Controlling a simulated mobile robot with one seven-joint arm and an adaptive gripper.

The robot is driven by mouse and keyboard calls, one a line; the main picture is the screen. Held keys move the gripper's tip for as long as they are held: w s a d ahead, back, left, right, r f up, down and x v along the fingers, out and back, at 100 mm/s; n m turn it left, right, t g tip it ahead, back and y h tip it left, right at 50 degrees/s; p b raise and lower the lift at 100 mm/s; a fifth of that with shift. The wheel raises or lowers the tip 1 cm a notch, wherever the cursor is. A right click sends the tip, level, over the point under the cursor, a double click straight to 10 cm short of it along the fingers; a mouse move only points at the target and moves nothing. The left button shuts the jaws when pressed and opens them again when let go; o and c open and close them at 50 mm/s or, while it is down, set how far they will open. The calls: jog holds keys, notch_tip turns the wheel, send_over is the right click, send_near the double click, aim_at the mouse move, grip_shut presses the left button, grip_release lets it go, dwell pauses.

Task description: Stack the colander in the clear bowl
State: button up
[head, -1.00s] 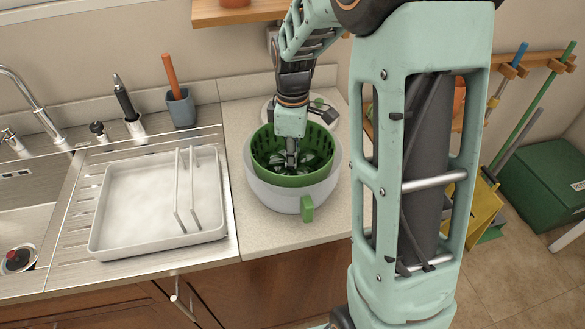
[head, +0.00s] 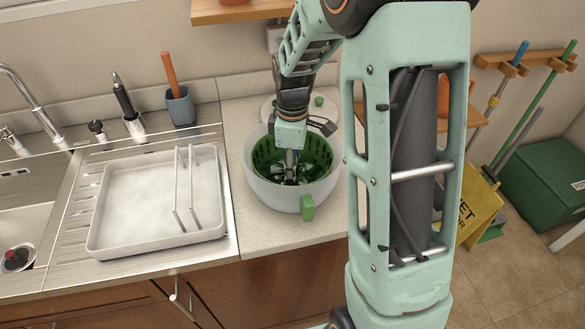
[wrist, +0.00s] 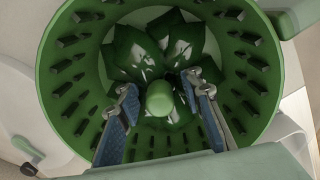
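The green slotted colander (head: 322,150) sits down inside the clear, whitish bowl (head: 268,192) on the counter, its rim about level with the bowl's. A green handle (head: 307,207) shows at the bowl's front. In the wrist view the colander (wrist: 62,75) has dark green leaf-like flaps and a green centre knob (wrist: 160,98). My gripper (head: 291,178) reaches down into the colander. In the wrist view its fingers (wrist: 160,86) are spread either side of the knob, with gaps between. The colander's underside is hidden.
A round lid with a green knob (head: 318,101) lies behind the bowl. A white dish tray (head: 135,205) with a rack stands left on the steel drainer. A grey cup (head: 181,108) with an orange-handled tool stands behind. Counter in front of the bowl is clear.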

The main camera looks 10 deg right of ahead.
jog(key=shift+r, duration=0.1)
notch_tip(320, 180, up, 13)
jog(key=shift+f+p, duration=0.15)
jog(key=shift+p, duration=0.25)
dwell(0.6)
